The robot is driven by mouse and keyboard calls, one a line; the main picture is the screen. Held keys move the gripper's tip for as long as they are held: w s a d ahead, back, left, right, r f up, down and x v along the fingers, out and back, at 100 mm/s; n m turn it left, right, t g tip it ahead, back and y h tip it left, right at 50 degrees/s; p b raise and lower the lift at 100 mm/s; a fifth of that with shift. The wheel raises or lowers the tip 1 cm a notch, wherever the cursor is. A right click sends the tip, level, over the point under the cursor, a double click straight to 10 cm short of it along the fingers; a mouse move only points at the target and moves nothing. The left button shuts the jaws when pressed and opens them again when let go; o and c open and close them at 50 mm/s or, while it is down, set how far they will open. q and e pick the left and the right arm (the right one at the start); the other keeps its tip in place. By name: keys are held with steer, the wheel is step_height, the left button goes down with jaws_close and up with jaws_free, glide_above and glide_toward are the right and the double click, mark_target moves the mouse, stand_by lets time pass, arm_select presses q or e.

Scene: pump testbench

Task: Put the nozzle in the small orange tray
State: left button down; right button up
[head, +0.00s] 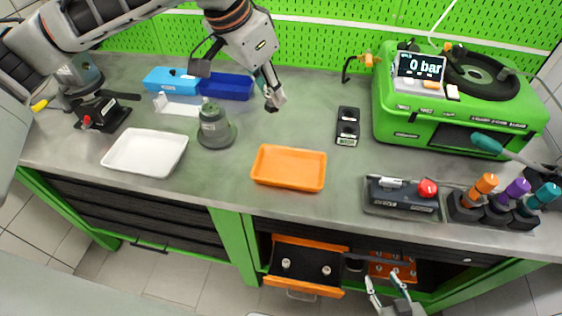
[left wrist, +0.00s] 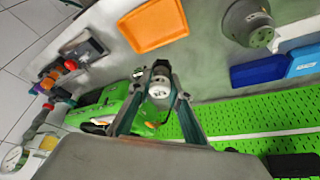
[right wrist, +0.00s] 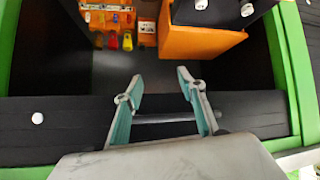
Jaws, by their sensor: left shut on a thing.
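The small orange tray (head: 289,167) lies empty on the grey bench top, near its front edge. It also shows in the left wrist view (left wrist: 153,24). My left gripper (head: 269,92) is above the bench, behind the tray. It is shut on a small light-grey piece that looks like the nozzle (left wrist: 160,87); its end shows between the fingertips in the left wrist view. The nozzle hangs clear of the tray. My right gripper (head: 388,301) is low in front of the bench. In the right wrist view its fingers (right wrist: 158,88) are apart with nothing between them.
A grey-green round part (head: 215,128) stands left of the tray, by a white tray (head: 145,153) and blue bins (head: 226,86). A black two-hole block (head: 347,126) and the green pump unit (head: 450,105) are to the right. An orange drawer (head: 303,266) stands open below.

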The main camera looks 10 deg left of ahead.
arm_select(q)
step_height(320, 180, down, 20)
steer(key=shift+r, duration=0.2)
stand_by(0.4)
steer(key=shift+s+f, duration=0.1)
steer(key=shift+f, duration=0.05)
steer(key=c, duration=1.8)
jaws_free()
steer(key=shift+c, duration=0.2)
steer(key=v, duration=1.2)
steer(key=shift+d, duration=0.1)
